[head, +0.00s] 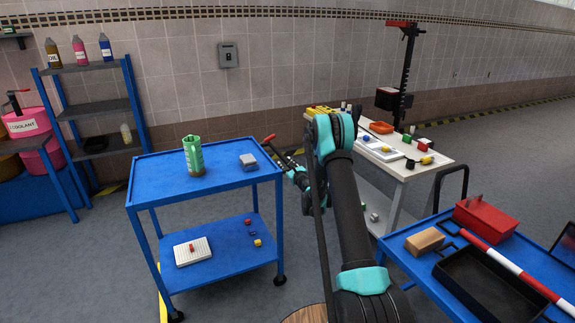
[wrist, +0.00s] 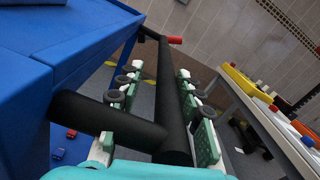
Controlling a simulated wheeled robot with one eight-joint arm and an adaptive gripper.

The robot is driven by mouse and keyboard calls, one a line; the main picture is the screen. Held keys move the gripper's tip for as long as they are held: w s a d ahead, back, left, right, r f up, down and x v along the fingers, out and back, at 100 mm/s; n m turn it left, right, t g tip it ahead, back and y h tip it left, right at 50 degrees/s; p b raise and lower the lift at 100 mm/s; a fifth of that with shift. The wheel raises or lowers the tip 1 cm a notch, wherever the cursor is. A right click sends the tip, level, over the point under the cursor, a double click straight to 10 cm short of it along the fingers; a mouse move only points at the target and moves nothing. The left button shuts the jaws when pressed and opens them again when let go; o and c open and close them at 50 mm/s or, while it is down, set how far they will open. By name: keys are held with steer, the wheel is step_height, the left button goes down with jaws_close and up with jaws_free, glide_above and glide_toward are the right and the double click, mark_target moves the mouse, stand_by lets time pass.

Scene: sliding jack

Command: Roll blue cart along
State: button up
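The blue cart (head: 205,175) stands left of centre in the head view, with two shelves on blue legs and casters. Its black push handle (wrist: 172,85) has a red end and juts from the cart's right side; in the wrist view the blue cart (wrist: 60,45) fills the left. My gripper (head: 300,178) is at the handle. In the wrist view, my gripper (wrist: 160,98) has its green-padded fingers on either side of the handle bar. A gap shows between the left finger and the bar, so the fingers look open around it.
A green can (head: 194,158) and a grey block (head: 248,162) stand on the cart's top. A white workbench (head: 425,172) stands close behind my arm. Another blue cart (head: 425,262) is at lower right. A blue shelf rack (head: 135,100) stands left, behind the cart.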

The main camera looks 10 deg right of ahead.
steer(key=shift+d, duration=0.1)
steer(key=shift+s+d, duration=0.2)
steer(key=shift+s, duration=0.2)
steer(key=v, duration=0.6)
steer(key=shift+s, duration=0.3)
